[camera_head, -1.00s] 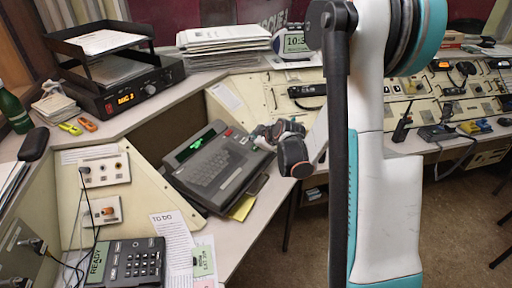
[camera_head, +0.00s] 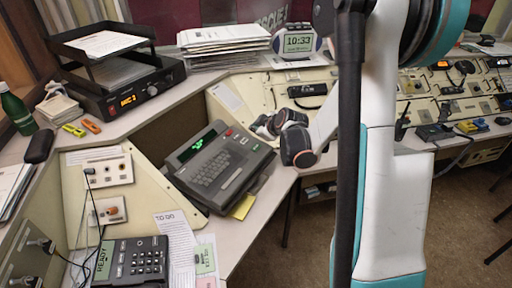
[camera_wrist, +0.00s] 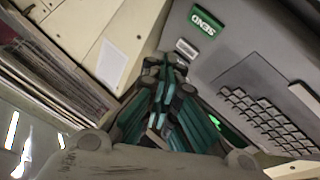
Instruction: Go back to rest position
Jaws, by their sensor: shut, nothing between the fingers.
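My gripper (camera_head: 264,125) is at the right end of a grey keyboard terminal (camera_head: 218,168) with a green-lit display. It is a dark wrist with folded fingers, and it appears to be above the terminal's upper right corner. In the wrist view my gripper (camera_wrist: 163,88) shows with its teal-and-grey fingers closed together and empty. I cannot tell from the views how large the gap between fingertips and terminal is.
A desk phone (camera_head: 130,262) and a to-do sheet (camera_head: 178,235) are at the lower left. A clock (camera_head: 298,41) and paper stack (camera_head: 225,40) stand at the back. A radio unit (camera_head: 125,92) carries a black tray. Floor is open at the lower right.

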